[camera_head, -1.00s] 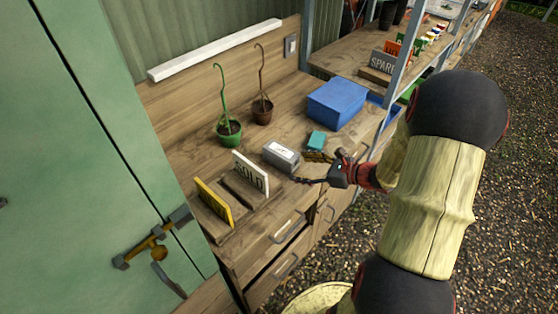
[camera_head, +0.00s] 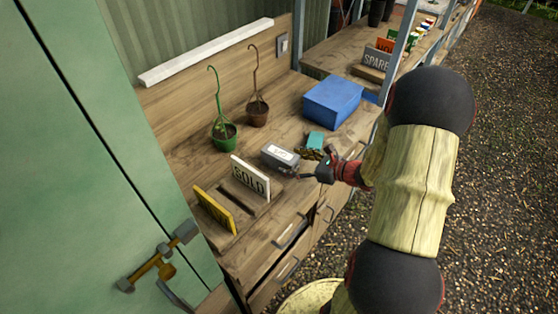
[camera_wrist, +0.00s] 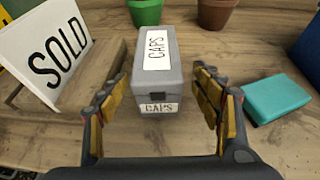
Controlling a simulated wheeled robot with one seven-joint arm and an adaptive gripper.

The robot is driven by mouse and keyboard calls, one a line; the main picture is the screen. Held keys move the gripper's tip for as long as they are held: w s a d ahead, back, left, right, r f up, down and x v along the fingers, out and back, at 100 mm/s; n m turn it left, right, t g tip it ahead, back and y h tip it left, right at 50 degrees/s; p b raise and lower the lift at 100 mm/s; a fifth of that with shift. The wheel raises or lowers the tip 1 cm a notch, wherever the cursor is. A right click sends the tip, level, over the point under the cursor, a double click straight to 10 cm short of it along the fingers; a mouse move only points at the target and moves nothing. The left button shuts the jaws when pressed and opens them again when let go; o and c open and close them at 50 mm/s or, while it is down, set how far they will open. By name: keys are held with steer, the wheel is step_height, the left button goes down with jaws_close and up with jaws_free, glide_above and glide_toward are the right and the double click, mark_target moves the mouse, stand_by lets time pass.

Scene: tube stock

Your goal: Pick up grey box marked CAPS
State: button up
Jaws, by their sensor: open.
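The grey box marked CAPS (camera_wrist: 156,85) sits on the wooden bench, with white CAPS labels on its lid and front. It also shows in the head view (camera_head: 280,157), between the SOLD sign and a small teal box. My gripper (camera_wrist: 160,108) is open, with its yellow-padded fingers on either side of the box's near end. Gaps show between the fingers and the box, so it is not gripped. In the head view my gripper (camera_head: 308,172) is low over the bench, to the right of the box.
The white SOLD sign (camera_wrist: 48,50) stands left of the box in a wooden holder. The teal box (camera_wrist: 279,99) lies close to the right finger. Green (camera_head: 223,136) and brown (camera_head: 258,112) pots stand behind. A larger blue box (camera_head: 332,101) is at the right.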

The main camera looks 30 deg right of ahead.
steer(key=b+x, duration=0.2)
steer(key=x, duration=0.3)
steer(key=shift+w+a+f, duration=0.25)
steer(key=shift+a, duration=0.05)
steer(key=shift+c, duration=1.3)
steer(key=c, duration=1.1)
steer(key=shift+c, duration=0.5)
steer(key=shift+r, duration=0.15)
